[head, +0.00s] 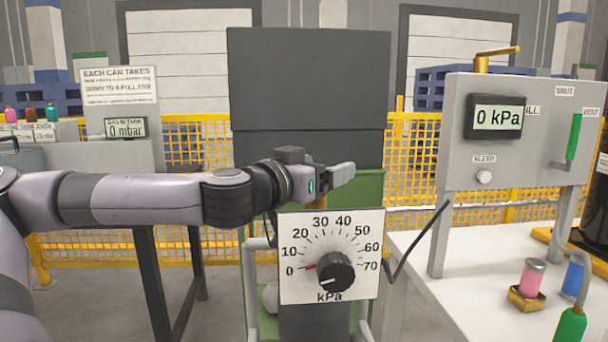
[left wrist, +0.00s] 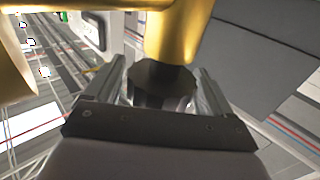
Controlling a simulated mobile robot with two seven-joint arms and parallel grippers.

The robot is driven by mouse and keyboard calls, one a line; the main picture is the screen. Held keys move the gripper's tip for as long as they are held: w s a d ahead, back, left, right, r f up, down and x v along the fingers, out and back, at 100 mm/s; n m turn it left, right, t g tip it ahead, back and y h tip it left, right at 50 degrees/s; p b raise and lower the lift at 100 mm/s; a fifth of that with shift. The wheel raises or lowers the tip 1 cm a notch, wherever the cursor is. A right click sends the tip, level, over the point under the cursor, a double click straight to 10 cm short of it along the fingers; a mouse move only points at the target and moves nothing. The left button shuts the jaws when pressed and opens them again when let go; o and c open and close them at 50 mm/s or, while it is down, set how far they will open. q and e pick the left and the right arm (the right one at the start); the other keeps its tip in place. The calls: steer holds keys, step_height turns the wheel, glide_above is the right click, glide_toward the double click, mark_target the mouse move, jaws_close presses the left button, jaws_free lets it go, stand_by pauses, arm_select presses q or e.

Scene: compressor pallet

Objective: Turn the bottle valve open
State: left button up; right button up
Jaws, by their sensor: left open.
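The bottle valve shows in the left wrist view as a dark, faceted knob (left wrist: 163,76) under a brass body (left wrist: 175,30). In the head view a bit of brass (head: 318,199) shows behind the dial plate, just below my left gripper (head: 343,174); the knob is hidden there. In the left wrist view my left gripper (left wrist: 158,90) is open, one finger on each side of the knob. I cannot tell whether the fingers touch it. The grey bottle (head: 313,322) shows partly below the dial. My right gripper is not in view.
A white dial plate (head: 330,287) with a black knob (head: 337,271) stands in front of the valve. A grey panel (head: 540,165) reading 0 kPa stands on the white table (head: 430,305) at right. A black hose (head: 421,234) runs between panel and dial.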

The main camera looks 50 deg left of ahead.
arm_select(q)
steer(key=shift+s+d, duration=0.1)
steer(key=shift+s, duration=0.75)
steer(key=shift+s+d+f+b, duration=0.1)
steer(key=shift+s+b, duration=0.4)
steer(key=shift+b, duration=0.15)
steer(key=s, duration=0.1)
steer(key=s+b, duration=0.1)
steer(key=s, duration=0.2)
steer(key=shift+d, duration=0.25)
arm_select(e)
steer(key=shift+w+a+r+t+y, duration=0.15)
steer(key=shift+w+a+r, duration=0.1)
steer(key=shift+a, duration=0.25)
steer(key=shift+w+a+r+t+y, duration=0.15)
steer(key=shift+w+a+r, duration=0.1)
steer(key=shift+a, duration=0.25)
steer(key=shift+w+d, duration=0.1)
